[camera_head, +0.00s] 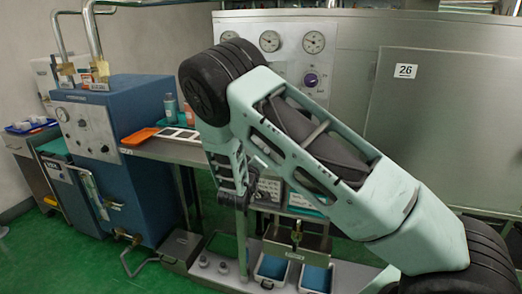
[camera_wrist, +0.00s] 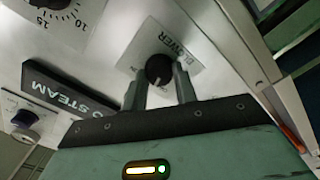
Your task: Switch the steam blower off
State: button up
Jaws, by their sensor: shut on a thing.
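The blower knob (camera_wrist: 159,69) is a small black round knob with a white pointer mark. It sits on a white plate lettered BLOWER (camera_wrist: 185,47) on a pale panel in the wrist view. My gripper (camera_wrist: 160,80) has one finger on each side of the knob and is shut on it. The pointer mark points toward the lower side of the picture. In the head view my gripper (camera_head: 243,192) reaches down in front of the steel machine's lower part, and the blower knob is hidden there.
A dark STEAM label (camera_wrist: 70,93), another knob (camera_wrist: 25,118) and a numbered dial (camera_wrist: 52,6) are near my gripper. In the head view, gauges (camera_head: 270,41) and a purple knob (camera_head: 311,79) are above. A blue cabinet (camera_head: 95,125) stands at left.

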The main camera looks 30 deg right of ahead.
jog(key=n+p, duration=0.3)
jog(key=n, duration=0.3)
jog(key=shift+f, duration=0.1)
dwell(0.6)
jog(key=o, duration=1)
jog(key=shift+c, duration=0.2)
jog(key=shift+a, duration=0.1)
jog(key=b+v, duration=0.2)
jog(key=v, duration=1.5)
jog(key=shift+s, duration=0.2)
jog(key=shift+a, duration=0.1)
